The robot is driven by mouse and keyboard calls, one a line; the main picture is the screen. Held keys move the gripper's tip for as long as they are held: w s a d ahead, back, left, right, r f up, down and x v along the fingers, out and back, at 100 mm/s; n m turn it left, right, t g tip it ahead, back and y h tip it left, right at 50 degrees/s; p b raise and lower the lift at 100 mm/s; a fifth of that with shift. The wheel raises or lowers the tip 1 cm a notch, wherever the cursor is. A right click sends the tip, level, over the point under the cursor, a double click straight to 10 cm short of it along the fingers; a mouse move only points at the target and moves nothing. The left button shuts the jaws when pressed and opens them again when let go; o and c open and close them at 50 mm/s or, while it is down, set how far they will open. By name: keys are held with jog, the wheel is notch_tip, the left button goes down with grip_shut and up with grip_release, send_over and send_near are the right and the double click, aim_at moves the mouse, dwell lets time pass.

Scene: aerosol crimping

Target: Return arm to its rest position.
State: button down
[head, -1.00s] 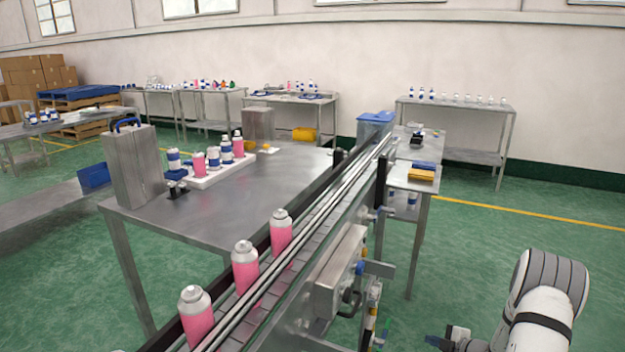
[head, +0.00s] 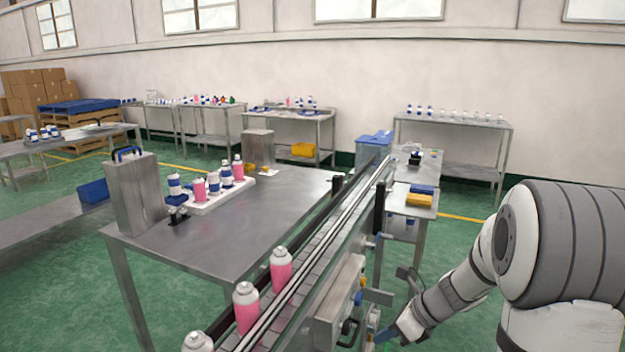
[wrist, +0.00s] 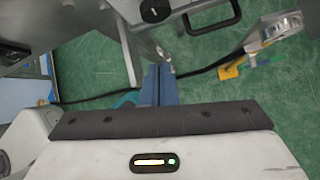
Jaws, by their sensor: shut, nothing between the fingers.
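My white and grey arm (head: 545,250) fills the right side of the head view and reaches down and left. My gripper (head: 398,332) is at its lower end, low beside the conveyor's machine side, partly hidden and small there. In the wrist view my gripper (wrist: 158,72) shows its two blue-grey fingers together, shut and empty. They are over green floor, close to metal machine parts.
The conveyor (head: 325,240) carries pink cans (head: 281,268) left of my arm. A grey box with a black handle (head: 345,300) sticks out on its near side. A steel table (head: 235,225) stands beyond. In the wrist view a dark cable (wrist: 210,68) crosses the floor.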

jog(key=s+r+n+h+p, duration=0.2)
jog(key=s+r+n, duration=0.5)
jog(key=n, duration=0.6)
jog(key=s+r+n+h+p, duration=0.2)
jog(key=s+r+n+h, duration=0.3)
jog(key=s+n, duration=0.7)
notch_tip(320, 180, up, 2)
jog(key=shift+s+a+r+n+p, duration=0.2)
jog(key=shift+s+a+n+p, duration=0.1)
jog(key=shift+n+p, duration=0.1)
